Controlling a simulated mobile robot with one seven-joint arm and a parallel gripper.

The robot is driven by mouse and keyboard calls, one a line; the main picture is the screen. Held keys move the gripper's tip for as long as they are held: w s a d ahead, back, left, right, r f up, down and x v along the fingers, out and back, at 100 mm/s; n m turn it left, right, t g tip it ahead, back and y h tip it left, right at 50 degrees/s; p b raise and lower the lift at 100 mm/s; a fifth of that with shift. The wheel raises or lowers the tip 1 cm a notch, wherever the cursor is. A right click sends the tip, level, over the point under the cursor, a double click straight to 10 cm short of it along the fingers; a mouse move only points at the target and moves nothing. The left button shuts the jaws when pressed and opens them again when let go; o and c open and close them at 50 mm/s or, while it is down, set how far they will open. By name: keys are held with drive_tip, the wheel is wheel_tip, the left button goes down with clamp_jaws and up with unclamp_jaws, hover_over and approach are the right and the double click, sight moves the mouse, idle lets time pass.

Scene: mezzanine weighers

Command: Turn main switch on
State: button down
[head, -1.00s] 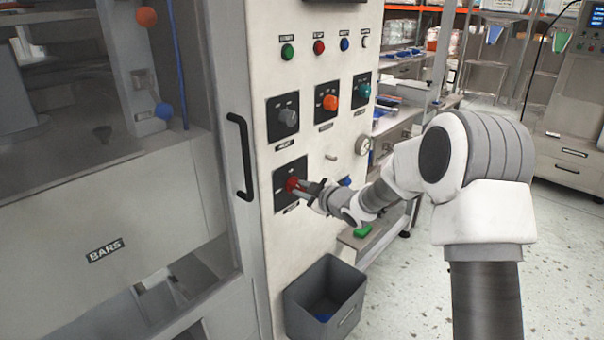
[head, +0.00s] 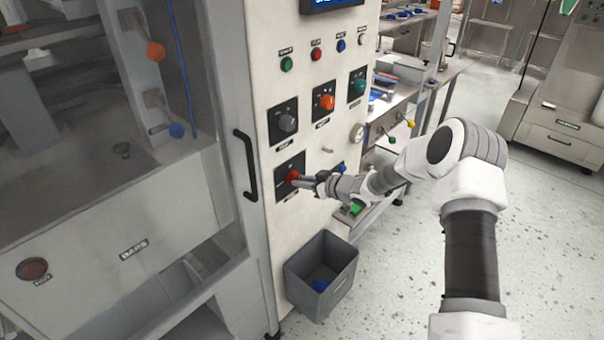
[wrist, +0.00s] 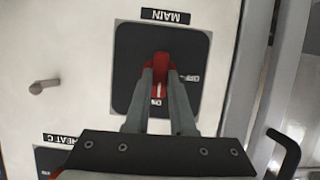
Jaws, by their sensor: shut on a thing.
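The main switch is a red knob (head: 292,177) on a black square plate (head: 283,189), low on the white control panel. In the wrist view the red knob (wrist: 160,64) stands between my two fingers, under a label reading MAIN, which appears upside down. My gripper (head: 300,180) is shut on the red knob, one finger on each side of it. In the wrist view, OFF shows to the right of the knob and ON below it between the fingers. The knob's bar points down the picture towards ON. The fingers (wrist: 160,77) hide part of the plate.
Grey, orange and teal knobs (head: 323,102) sit above on the panel (head: 262,60), with a row of small buttons higher up. A black door handle (head: 246,165) is at the left. A grey bin (head: 343,268) is below my arm. Open floor (head: 400,280) lies to the right.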

idle(0.4)
drive_tip(key=c, duration=0.8)
unclamp_jaws()
drive_tip(key=shift+o, duration=0.2)
drive_tip(key=v, duration=1.7)
drive_tip(key=shift+d, duration=0.3)
